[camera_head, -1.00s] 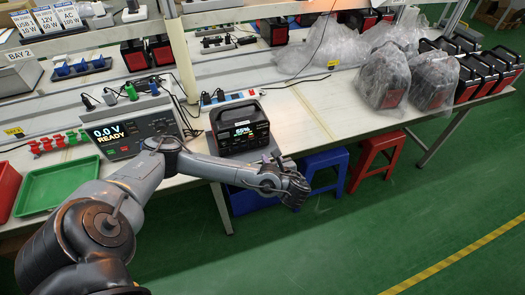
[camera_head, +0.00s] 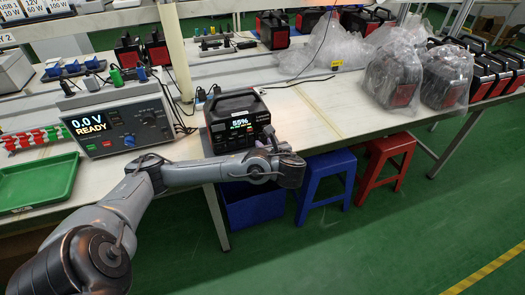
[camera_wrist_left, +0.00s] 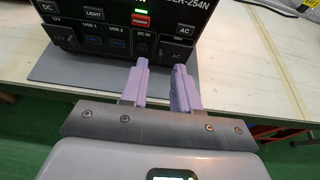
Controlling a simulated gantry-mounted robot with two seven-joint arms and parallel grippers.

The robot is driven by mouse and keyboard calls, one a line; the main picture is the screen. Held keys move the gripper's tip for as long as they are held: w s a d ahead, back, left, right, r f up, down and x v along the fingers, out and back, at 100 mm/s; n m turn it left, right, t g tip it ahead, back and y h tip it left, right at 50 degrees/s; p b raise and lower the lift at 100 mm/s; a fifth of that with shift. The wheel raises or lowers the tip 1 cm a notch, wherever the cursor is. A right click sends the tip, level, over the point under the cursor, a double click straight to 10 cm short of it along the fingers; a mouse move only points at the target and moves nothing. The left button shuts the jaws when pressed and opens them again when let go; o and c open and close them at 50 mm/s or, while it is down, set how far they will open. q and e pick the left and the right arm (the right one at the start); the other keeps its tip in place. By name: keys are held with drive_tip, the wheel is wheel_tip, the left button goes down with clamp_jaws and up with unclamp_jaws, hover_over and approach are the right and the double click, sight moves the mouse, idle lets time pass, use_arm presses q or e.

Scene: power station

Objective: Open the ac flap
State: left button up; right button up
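The black power station (camera_head: 226,137) stands on the workbench, its lit screen reading 55%. Its front panel fills the top of the left wrist view. My left gripper (camera_head: 267,142) is in front of the station's lower right. In the left wrist view, its two lavender fingers (camera_wrist_left: 160,67) are apart with nothing between them. The right fingertip is just below the flap; whether it touches is unclear. My right gripper is not in view.
A tester (camera_head: 118,128) reading 0.0 V READY stands left of the station. A green tray (camera_head: 38,184) lies at the left. Bagged units (camera_head: 392,75) stand at the right. Blue (camera_head: 325,180) and red (camera_head: 383,160) stools are under the bench edge.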

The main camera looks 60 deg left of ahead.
sight(260, 140)
use_arm(q)
drive_tip(key=shift+b+x, duration=0.5)
drive_tip(key=shift+x, duration=1)
drive_tip(key=shift+c, duration=0.4)
clamp_jaws()
